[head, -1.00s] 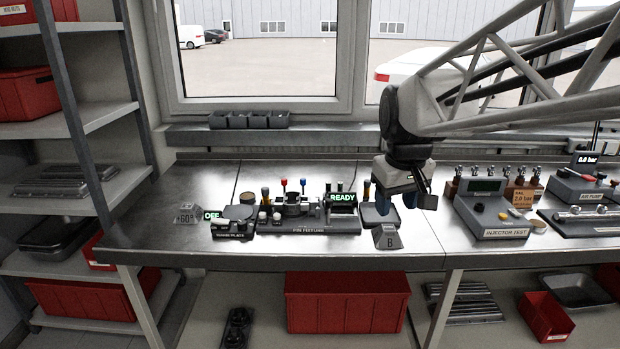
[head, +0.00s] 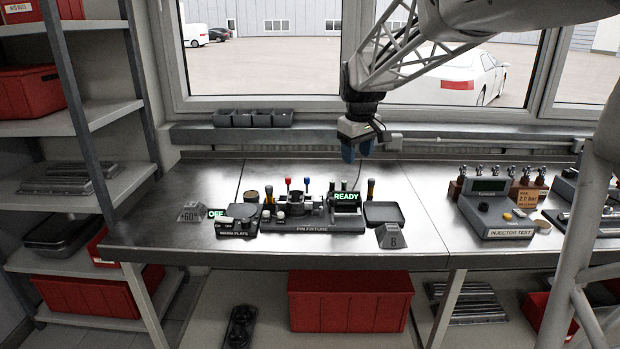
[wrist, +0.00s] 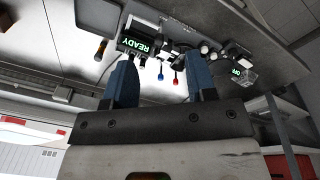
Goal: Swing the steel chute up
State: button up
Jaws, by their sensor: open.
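The pin fixture (head: 312,229) stands on the steel bench, with a green READY display (head: 345,198) at its right end. A red knob (head: 287,181) and a blue knob (head: 306,181) stand up at its back. I cannot pick out the steel chute for certain among the small grey parts on the fixture. My gripper (head: 358,150) hangs above and behind the fixture's right side, pointing down and touching nothing. In the wrist view my gripper (wrist: 163,62) has its blue fingers apart with nothing held, and the fixture shows beyond them, upside down.
The warm plate (head: 236,222) with its OFF display sits left of the fixture. A dark tray (head: 384,213) and a grey B block (head: 390,236) are on the right. The injector test unit (head: 497,213) stands further right.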

jog(key=w+a+f+n, duration=0.1)
jog(key=w+a+f, duration=0.2)
jog(key=w, duration=0.5)
jog(key=w+a+f+n, duration=0.2)
jog(key=w+a, duration=0.1)
jog(key=w, duration=0.5)
jog(key=n, duration=0.3)
send_over(307, 178)
jog(key=shift+g, duration=0.4)
notch_tip(307, 178, down, 10)
jog(key=shift+a+f, duration=0.1)
jog(key=shift+f, duration=0.05)
jog(key=shift+f, duration=0.2)
jog(key=shift+w+f, duration=0.1)
jog(key=shift+f, duration=3.7)
jog(key=c, duration=0.9)
